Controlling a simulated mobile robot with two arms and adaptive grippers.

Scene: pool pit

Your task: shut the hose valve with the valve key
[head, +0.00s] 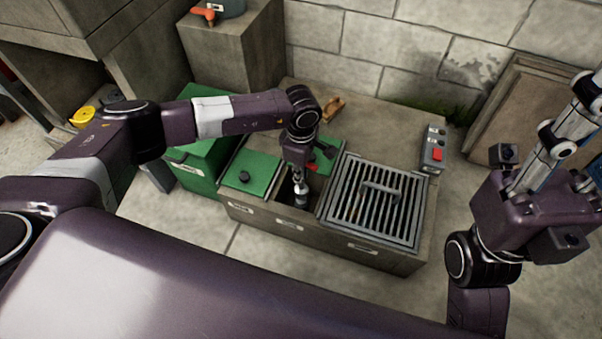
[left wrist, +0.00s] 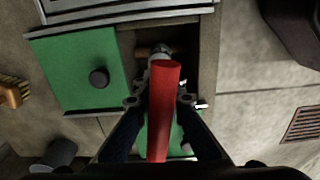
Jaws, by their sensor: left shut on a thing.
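The valve key's red handle (left wrist: 163,105) runs between the fingers of my left gripper (left wrist: 160,97) in the left wrist view. In the head view a bit of the red handle (head: 312,168) shows beside my left gripper (head: 300,196), which points down into an open dark bay of the pit box. The gripper is shut on the key. Beneath the handle's far end, a grey fitting and a brassy pipe (left wrist: 145,51) show in the bay. The handle hides most of the valve, so I cannot tell whether the key sits on it. My right gripper (head: 560,150) is raised at the right, its tips unclear.
A green lid (head: 250,172) with a black knob lies left of the bay, a metal grate (head: 376,203) right of it. Behind stand a brown brush-like object (head: 333,107) and a grey box with a red button (head: 434,150). A green crate (head: 199,168) stands left. Floor in front is clear.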

